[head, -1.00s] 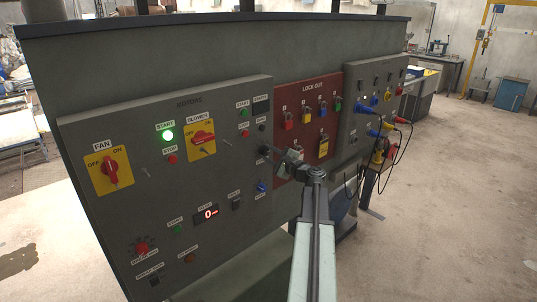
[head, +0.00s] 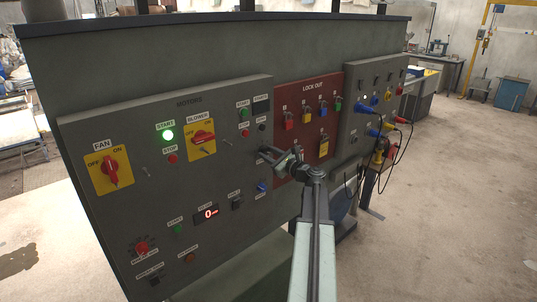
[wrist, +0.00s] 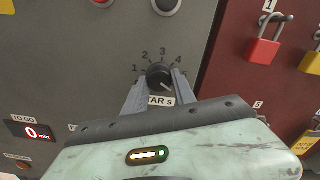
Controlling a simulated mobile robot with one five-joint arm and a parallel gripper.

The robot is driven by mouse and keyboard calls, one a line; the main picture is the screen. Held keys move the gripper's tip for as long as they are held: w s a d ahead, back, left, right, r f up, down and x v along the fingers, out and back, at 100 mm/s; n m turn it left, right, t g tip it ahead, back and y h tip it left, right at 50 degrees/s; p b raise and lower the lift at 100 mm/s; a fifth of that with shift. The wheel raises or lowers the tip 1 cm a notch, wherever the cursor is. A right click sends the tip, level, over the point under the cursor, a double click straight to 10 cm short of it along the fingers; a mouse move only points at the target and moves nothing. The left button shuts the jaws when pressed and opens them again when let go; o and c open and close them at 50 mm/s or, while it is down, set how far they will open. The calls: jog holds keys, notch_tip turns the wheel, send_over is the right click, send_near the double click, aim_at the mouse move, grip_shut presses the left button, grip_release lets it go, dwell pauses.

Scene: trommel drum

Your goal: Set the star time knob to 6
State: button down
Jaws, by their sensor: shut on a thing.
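The star time knob (wrist: 158,73) is a black round dial on the grey panel, with a partly covered label reading "STAR s" below it.
The grey motors panel (head: 120,215) carries a fan switch (head: 110,168), a blower switch (head: 203,136), a lit green start button (head: 168,135) and a display (head: 207,214) reading 0. The red lock-out board (head: 308,95) with padlocks adjoins on the right. Blue plugs and cables hang further right.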

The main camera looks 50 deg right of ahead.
jog(key=shift+f, duration=0.1)
dwell(0.3)
jog(key=c, duration=1)
grip_release()
jog(key=s, duration=0.8)
jog(key=shift+a, duration=0.25)
